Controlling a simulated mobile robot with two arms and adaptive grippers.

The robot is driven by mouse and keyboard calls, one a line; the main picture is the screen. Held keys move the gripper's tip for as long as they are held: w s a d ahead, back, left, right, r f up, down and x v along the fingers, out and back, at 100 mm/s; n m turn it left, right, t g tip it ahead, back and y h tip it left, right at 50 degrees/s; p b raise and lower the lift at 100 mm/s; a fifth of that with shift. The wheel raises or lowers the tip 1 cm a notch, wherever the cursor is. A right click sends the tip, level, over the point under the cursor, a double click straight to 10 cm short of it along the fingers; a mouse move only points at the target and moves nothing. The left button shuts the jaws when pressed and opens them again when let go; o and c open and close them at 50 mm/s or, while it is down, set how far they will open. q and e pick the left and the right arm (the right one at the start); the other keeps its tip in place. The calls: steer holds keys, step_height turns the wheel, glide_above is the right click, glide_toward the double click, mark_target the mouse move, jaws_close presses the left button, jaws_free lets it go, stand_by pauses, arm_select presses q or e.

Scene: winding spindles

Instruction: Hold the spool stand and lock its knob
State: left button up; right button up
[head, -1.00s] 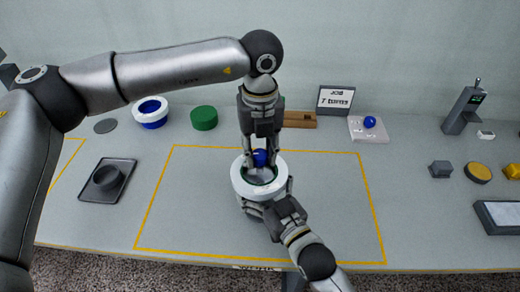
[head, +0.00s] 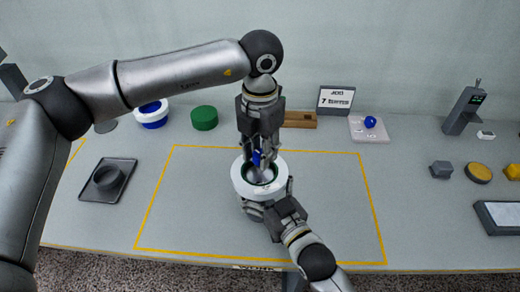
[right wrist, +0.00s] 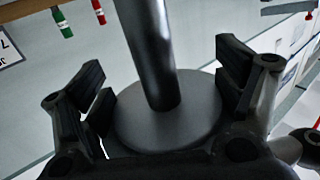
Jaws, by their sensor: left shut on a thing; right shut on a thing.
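The spool stand (head: 254,213) is upright inside the yellow outline, mostly hidden under a white spool ring (head: 240,183) with a dark green inner edge. A blue knob (head: 256,158) shows at the top, above the ring's opening. My left gripper (head: 259,152) comes down from above and is shut on the knob, its fingers partly covering it. My right gripper (head: 270,204) reaches in from the lower right and is shut on the stand below the ring. In the right wrist view, a dark grey post (right wrist: 153,55) and round disc (right wrist: 170,115) show between its fingers.
A blue-and-white spool (head: 152,117), a green disc (head: 204,118), a wooden block (head: 300,119) and a job sign (head: 336,98) stand behind. A tray (head: 124,177) lies left. A pale plate (head: 368,134) with a blue knob lies back right. The outlined area is otherwise clear.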

arm_select(q)
steer(key=m, duration=0.7)
steer(key=shift+s, duration=0.1)
arm_select(e)
steer(key=shift+d+f, duration=0.1)
steer(key=shift+f, duration=0.2)
arm_select(q)
steer(key=shift+d, duration=0.1)
steer(key=o, duration=1)
steer(key=shift+o, duration=0.2)
step_height(320, 180, up, 12)
